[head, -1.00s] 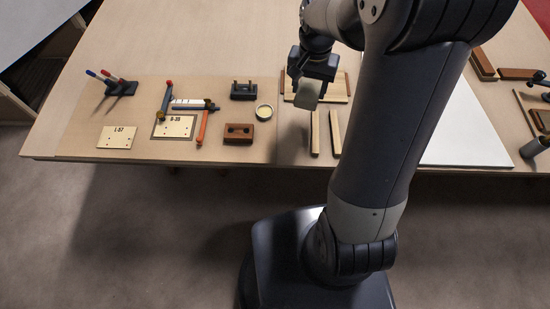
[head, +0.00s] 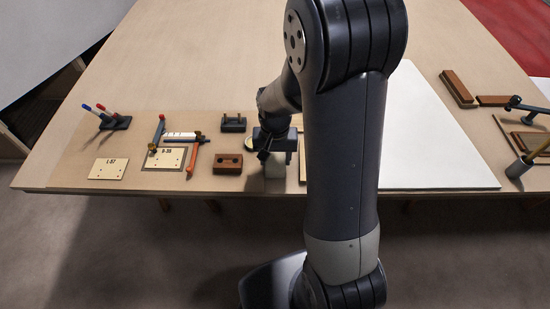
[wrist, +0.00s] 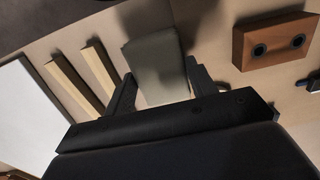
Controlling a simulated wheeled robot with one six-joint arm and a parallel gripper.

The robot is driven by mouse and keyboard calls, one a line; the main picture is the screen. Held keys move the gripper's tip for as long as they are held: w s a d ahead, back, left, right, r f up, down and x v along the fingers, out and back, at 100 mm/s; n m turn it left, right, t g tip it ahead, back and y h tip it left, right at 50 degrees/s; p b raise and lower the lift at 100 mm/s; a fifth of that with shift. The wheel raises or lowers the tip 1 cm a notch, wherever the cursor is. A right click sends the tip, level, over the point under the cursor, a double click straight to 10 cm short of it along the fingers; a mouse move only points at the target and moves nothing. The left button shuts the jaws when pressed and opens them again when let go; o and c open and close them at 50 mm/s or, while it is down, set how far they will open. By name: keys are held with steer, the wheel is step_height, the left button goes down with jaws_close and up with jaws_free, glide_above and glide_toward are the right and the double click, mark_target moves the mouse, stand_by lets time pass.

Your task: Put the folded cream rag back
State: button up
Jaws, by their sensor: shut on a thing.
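The folded cream rag (head: 275,170) shows greyish-cream below my gripper (head: 273,152), near the table's front edge. In the wrist view the rag (wrist: 157,68) stands out between the two fingers of my gripper (wrist: 157,88), which are shut on it. Its upper end is hidden by the gripper in the head view. The rag is just right of the brown two-hole block (head: 228,163). I cannot tell whether its lower edge touches the table.
Two pale wooden strips (wrist: 98,66) lie left of the rag in the wrist view. A small round dish (head: 249,143) is partly hidden behind my gripper. Plates, clamps and a dark marker stand (head: 116,123) are farther left. A white sheet (head: 430,150) lies right of my arm.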

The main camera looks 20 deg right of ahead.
mark_target(275, 160)
steer(key=shift+f, duration=0.25)
steer(key=shift+f+b, duration=0.5)
steer(key=shift+f, duration=0.05)
steer(key=o, duration=0.9)
steer(key=shift+o, duration=0.2)
steer(key=shift+r+p, duration=0.55)
steer(key=shift+r, duration=0.05)
step_height(275, 160, up, 12)
steer(key=shift+p, duration=0.35)
